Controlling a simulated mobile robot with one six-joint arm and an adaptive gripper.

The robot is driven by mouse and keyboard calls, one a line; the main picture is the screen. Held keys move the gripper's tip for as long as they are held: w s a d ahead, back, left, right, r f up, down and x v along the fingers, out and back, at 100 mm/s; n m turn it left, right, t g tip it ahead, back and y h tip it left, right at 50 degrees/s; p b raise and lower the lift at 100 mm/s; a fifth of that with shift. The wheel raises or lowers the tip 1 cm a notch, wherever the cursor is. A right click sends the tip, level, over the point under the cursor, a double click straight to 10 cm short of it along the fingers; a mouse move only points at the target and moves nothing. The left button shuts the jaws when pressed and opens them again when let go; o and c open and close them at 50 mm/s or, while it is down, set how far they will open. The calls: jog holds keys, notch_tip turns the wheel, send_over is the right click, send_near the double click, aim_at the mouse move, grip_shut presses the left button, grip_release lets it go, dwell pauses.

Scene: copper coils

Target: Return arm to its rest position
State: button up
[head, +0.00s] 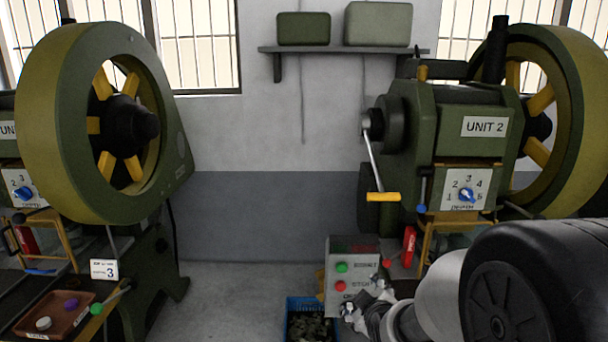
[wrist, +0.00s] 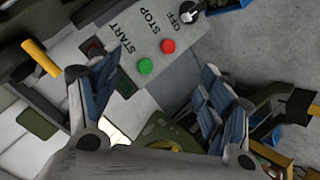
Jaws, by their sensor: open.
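My gripper (head: 368,312) is low in the head view, at the lower front of the grey control box (head: 365,250). Part of my arm hides what is right of it. In the wrist view my gripper (wrist: 158,72) has its two blue-padded fingers spread wide, with nothing between them. The control box (wrist: 112,52) lies beyond the fingers, with a green START button (wrist: 145,67), a red STOP button (wrist: 168,46) and a switch marked OFF (wrist: 189,13). I cannot tell whether a finger touches the box.
The UNIT 2 press (head: 465,145) with a yellow-handled crank (head: 383,197) stands at right. Another press (head: 60,130) with a big wheel stands at left, by a brown tray (head: 72,303). A blue crate (head: 290,330) holds dark pieces.

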jog(key=s+r+m+g, duration=0.2)
jog(key=s+m, duration=0.1)
jog(key=s, duration=0.8)
jog(key=s+r+m+g, duration=0.2)
jog(key=s+r+m, duration=0.1)
jog(key=s, duration=0.8)
jog(key=s+r+m+g, duration=0.2)
jog(key=s+r+m, duration=0.1)
jog(key=s, duration=0.8)
jog(key=shift+s+r+g, duration=0.15)
jog(key=shift+r+g, duration=0.05)
jog(key=shift+g, duration=0.2)
